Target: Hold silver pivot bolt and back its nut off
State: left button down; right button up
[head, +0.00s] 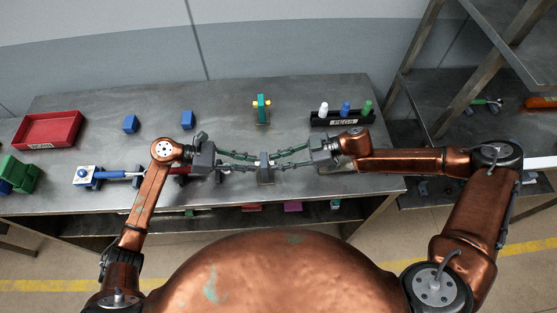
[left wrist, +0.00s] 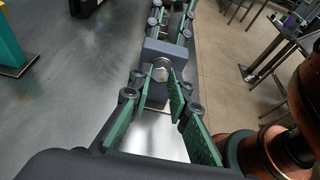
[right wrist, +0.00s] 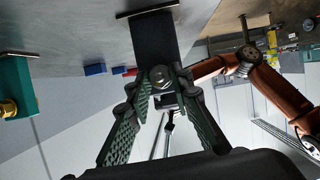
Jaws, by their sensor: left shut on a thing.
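A grey upright block (head: 265,172) stands near the front edge of the table, between my two grippers. In the left wrist view the silver pivot bolt's hex end (left wrist: 161,69) shows on the block's near face. My left gripper (left wrist: 161,88) is shut on this end, its green fingertips on either side. In the right wrist view a silver nut-like end (right wrist: 161,77) shows on the opposite side. My right gripper (right wrist: 164,84) has its green fingers spread around it, and appears open with a small gap. The shaft inside the block is hidden.
A teal post with yellow ends (head: 261,108) stands behind the block. A black peg rack (head: 341,119) is at back right, a red tray (head: 48,130) at far left. Blue blocks (head: 130,124) and a blue-handled tool (head: 112,174) lie left.

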grip_shut()
jog(key=shift+s, duration=0.15)
pick_arm(q)
jog(key=shift+d, duration=0.1)
pick_arm(e)
jog(key=n+t, duration=0.2)
jog(key=n, duration=0.1)
jog(key=shift+s+f, duration=0.15)
jog(key=shift+s, duration=0.05)
pick_arm(q)
jog(key=shift+s+d, duration=0.1)
pick_arm(e)
jog(key=shift+s+a+n+t+y, duration=0.15)
jog(key=shift+n+t+y, duration=0.35)
jog(key=shift+n+t, duration=0.9)
pick_arm(q)
jog(key=shift+r, duration=0.1)
pick_arm(e)
jog(key=shift+n+g, duration=0.3)
jog(key=shift+n, duration=0.1)
jog(key=shift+o, duration=0.6)
grip_release()
jog(key=o, duration=0.4)
